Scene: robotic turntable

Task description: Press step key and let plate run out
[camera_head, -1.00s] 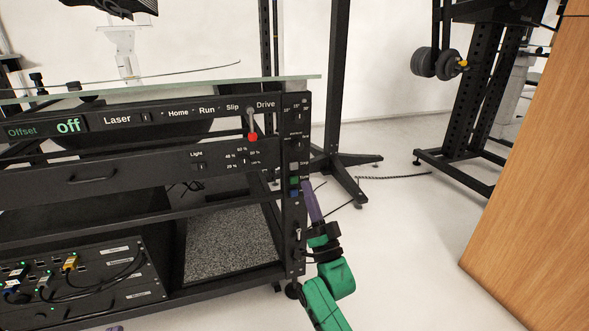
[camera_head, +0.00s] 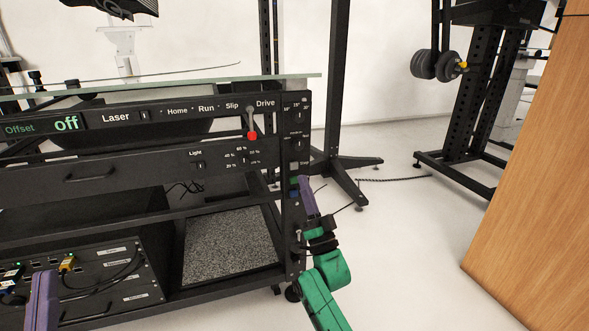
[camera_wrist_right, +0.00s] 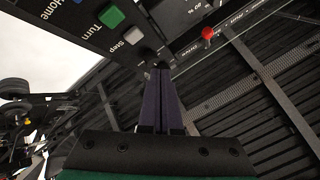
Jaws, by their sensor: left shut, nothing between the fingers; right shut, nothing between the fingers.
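The grey step key (camera_wrist_right: 133,35), labelled Step, sits on the black control panel next to the green Turn key (camera_wrist_right: 111,16) in the right wrist view. My right gripper (camera_wrist_right: 160,68) is shut and empty, its purple fingertips below and right of the step key, apart from it in that picture. In the head view the right gripper (camera_head: 303,180) is at the panel's right end, covering part of the key column; contact cannot be told. My left gripper (camera_head: 42,285) is shut, low at the left before the lower shelf. A glass-like top (camera_head: 200,84) lies on the cabinet; the plate's motion cannot be told.
A lever with a red knob (camera_head: 252,136) sticks out of the front panel left of the keys. A black stand (camera_head: 338,100) is behind the cabinet. A wooden panel (camera_head: 540,170) stands at the right. Open floor (camera_head: 410,250) lies between.

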